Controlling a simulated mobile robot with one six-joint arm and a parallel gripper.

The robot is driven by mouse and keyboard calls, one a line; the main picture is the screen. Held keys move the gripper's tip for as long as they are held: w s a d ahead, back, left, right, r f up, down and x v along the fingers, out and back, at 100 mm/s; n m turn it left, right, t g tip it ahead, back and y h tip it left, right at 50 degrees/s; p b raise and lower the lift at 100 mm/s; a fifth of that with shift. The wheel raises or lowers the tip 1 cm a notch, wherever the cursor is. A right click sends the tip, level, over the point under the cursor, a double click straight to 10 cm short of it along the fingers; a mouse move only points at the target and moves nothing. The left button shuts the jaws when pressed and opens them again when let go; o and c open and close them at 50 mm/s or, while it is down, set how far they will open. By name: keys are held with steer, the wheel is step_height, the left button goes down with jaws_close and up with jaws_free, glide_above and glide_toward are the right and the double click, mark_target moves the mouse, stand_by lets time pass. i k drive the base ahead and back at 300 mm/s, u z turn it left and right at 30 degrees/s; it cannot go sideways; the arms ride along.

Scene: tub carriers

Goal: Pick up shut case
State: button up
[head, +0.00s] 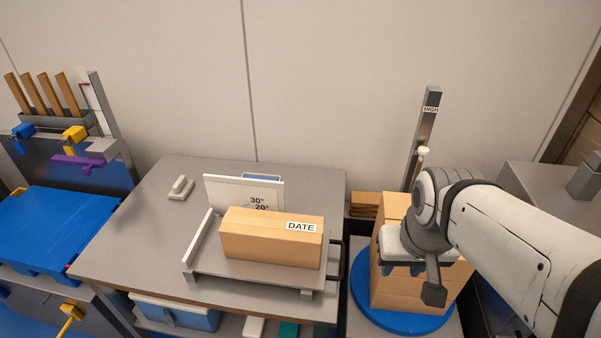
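A tan cardboard case (270,239) lies closed on a grey tilted tray (255,270) on the table. A white label reading DATE is on its right part. A stack of tan cartons (388,291) stands on a round blue base (362,304) at the right. My gripper (430,285) is in front of this stack, right of the case and apart from it. My arm hides part of the stack. The gripper's fingers are seen poorly, so I cannot tell whether they are open or shut.
The grey table (130,235) is mostly bare left of the tray. A white panel marked 30° and 20° (245,192) stands behind the case. A grey post marked HIGH (424,130) rises behind the stack. A blue-topped unit (60,225) stands at the left.

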mark_target(293, 239)
steer(key=z, duration=3.3)
steer(key=k, duration=2.3)
steer(key=u, duration=1.35)
steer(key=i, duration=0.5)
